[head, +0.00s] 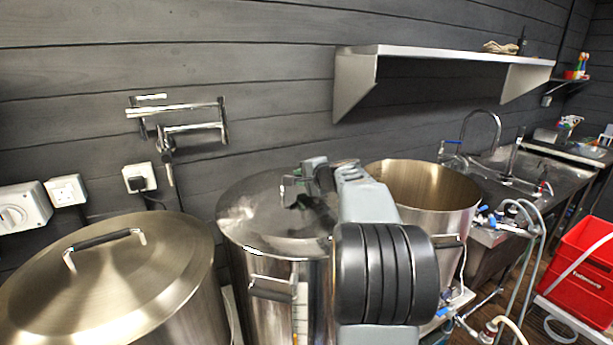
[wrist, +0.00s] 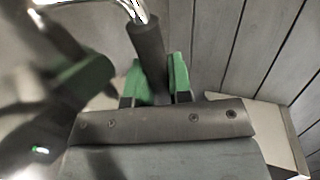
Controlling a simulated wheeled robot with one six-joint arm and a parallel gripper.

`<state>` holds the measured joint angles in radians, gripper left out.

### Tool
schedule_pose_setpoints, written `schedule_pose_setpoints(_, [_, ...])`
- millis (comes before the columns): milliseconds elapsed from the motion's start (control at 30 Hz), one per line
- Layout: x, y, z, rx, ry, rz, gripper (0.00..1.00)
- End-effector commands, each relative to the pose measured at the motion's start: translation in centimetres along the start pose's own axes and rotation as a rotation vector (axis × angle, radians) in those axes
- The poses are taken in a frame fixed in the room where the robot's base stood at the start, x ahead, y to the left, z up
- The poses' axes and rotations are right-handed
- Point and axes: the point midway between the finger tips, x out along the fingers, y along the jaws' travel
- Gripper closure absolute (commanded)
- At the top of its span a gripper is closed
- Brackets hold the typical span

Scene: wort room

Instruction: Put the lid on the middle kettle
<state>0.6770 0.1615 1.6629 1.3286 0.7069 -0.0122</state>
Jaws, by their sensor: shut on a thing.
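The middle kettle (head: 262,295) is a tall shiny steel pot. Its domed lid (head: 255,215) lies over its top and lines up with the rim; I cannot tell whether it is fully seated all round. My gripper (head: 303,190) is above the lid, shut on the lid's handle. In the wrist view the green fingertips of my gripper (wrist: 159,88) stand on both sides of the black handle grip (wrist: 147,45). The polished lid seems to mirror the gripper at the left there. My arm hides the right part of the lid and kettle.
The left kettle (head: 165,305) wears its own lid (head: 110,265). The right kettle (head: 410,185) is open. A wall pipe fitting (head: 180,130) and a steel shelf (head: 450,60) are behind. A sink (head: 520,175), hoses and a red crate (head: 583,270) are at the right.

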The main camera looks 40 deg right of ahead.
Motion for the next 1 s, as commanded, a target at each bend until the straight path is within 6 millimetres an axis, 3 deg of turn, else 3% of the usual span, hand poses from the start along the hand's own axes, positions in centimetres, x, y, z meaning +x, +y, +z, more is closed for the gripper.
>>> schedule_pose_setpoints(100, [-0.1, -0.4, 0.0, -0.003, 0.002, -0.007, 1.00])
schedule_pose_setpoints(133, [-0.1, -0.4, 0.0, -0.003, 0.002, -0.007, 0.80])
schedule_pose_setpoints(433, [-0.1, -0.2, 0.0, -0.001, 0.001, -0.004, 0.51])
schedule_pose_setpoints(767, [-0.5, 0.1, -0.1, 0.001, 0.001, 0.002, 0.51])
schedule_pose_setpoints(1000, [-4.5, 0.1, -0.1, -0.001, 0.005, -0.002, 0.51])
